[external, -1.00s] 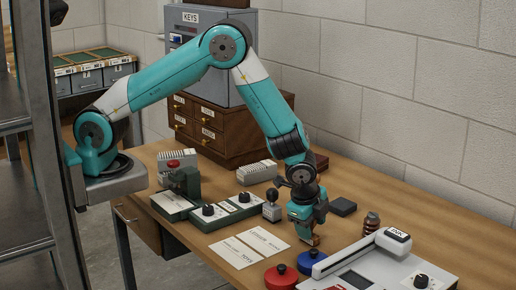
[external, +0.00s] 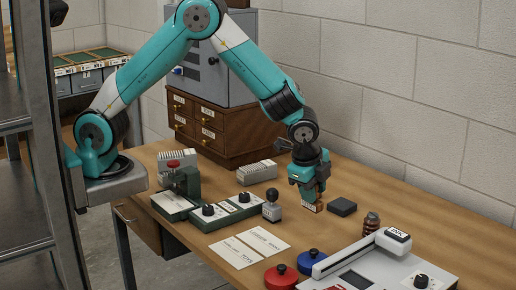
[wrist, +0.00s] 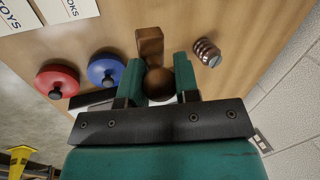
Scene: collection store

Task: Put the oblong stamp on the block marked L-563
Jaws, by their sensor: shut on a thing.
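My gripper (external: 310,192) is shut on a brown wooden stamp with a round knob (wrist: 158,84) and an oblong block (wrist: 150,45). In the wrist view the knob sits between the green fingers. The stamp's lower end (external: 314,207) shows below the fingers in the external view, seemingly above the table. No L-563 mark can be read in either view.
A grey stamp with a black knob (external: 271,207) stands left of my gripper. The back right tabletop is clear.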

